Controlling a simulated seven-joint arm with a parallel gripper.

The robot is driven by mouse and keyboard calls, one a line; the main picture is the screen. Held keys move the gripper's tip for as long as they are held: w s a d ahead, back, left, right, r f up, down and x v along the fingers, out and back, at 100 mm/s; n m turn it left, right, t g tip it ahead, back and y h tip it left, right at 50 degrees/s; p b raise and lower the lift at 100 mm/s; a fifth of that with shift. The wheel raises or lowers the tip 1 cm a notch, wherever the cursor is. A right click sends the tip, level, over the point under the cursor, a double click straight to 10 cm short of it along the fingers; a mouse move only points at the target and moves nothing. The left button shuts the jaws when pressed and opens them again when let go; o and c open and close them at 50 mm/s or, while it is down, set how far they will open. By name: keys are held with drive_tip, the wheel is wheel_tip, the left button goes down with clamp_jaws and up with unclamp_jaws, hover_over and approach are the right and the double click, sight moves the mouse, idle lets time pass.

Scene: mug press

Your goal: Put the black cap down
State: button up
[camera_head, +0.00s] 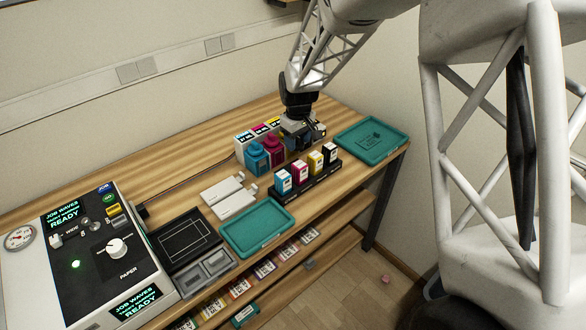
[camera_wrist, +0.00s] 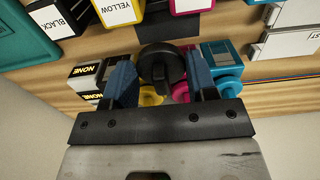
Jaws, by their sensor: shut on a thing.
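My gripper (camera_wrist: 160,85) has its two blue fingers closed on the sides of a round black cap (camera_wrist: 158,60) in the wrist view. The cap is held between the fingertips, above the row of ink containers. In the head view my gripper (camera_head: 297,138) is over the right end of that row, and I cannot make out the cap there. The cyan bottle (camera_head: 257,158) and magenta bottle (camera_head: 272,149) stand just left of it. Yellow and magenta round parts show partly behind the cap in the wrist view. Whether the cap touches anything below is unclear.
The rack of colour cartridges (camera_head: 308,184) stands in front of my gripper. A teal tray (camera_head: 377,133) lies to the right, another teal tray (camera_head: 257,229) at the front. White pieces (camera_head: 229,196) lie left of the rack. The control panel (camera_head: 92,248) fills the left end.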

drive_tip(key=shift+w+a+f, duration=0.2)
drive_tip(key=shift+a+f, duration=0.15)
drive_tip(key=shift+a, duration=0.4)
drive_tip(key=shift+f, duration=0.1)
drive_tip(key=shift+f, duration=3.05)
drive_tip(key=shift+f, duration=1.85)
drive_tip(key=shift+f, duration=0.15)
drive_tip(key=o, duration=0.9)
